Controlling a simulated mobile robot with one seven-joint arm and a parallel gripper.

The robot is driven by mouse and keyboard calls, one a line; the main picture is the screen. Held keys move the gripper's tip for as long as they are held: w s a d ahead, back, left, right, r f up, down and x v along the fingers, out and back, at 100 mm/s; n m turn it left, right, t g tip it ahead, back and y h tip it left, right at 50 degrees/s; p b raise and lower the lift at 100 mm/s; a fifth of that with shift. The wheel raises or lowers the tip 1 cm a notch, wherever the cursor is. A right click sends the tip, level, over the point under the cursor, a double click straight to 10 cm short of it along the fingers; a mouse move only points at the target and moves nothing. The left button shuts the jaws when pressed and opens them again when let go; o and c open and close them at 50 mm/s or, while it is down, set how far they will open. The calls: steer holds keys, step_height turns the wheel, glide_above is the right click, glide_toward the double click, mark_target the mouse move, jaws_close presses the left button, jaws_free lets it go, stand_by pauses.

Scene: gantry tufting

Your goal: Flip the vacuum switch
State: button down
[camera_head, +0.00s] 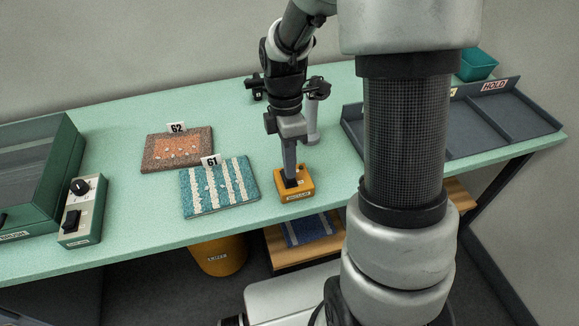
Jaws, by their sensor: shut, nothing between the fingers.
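The vacuum switch is a small orange box (296,192) with a dark label on its front face, standing near the front edge of the green table. My gripper (291,180) is shut and points straight down. Its fingertips are at the dark top of the orange box. I cannot tell whether they touch the switch or hover just above it. The fingers hide part of the dark rocker, so its position cannot be made out.
Carpet samples tagged 61 (222,188) and 62 (178,151) lie left of the box. A green control box (84,210) with a knob and rocker stands farther left, beside a dark green case (40,170). A grey divided tray (490,125) is at right.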

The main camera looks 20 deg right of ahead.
steer(key=shift+s+f, duration=0.1)
steer(key=shift+f, duration=0.25)
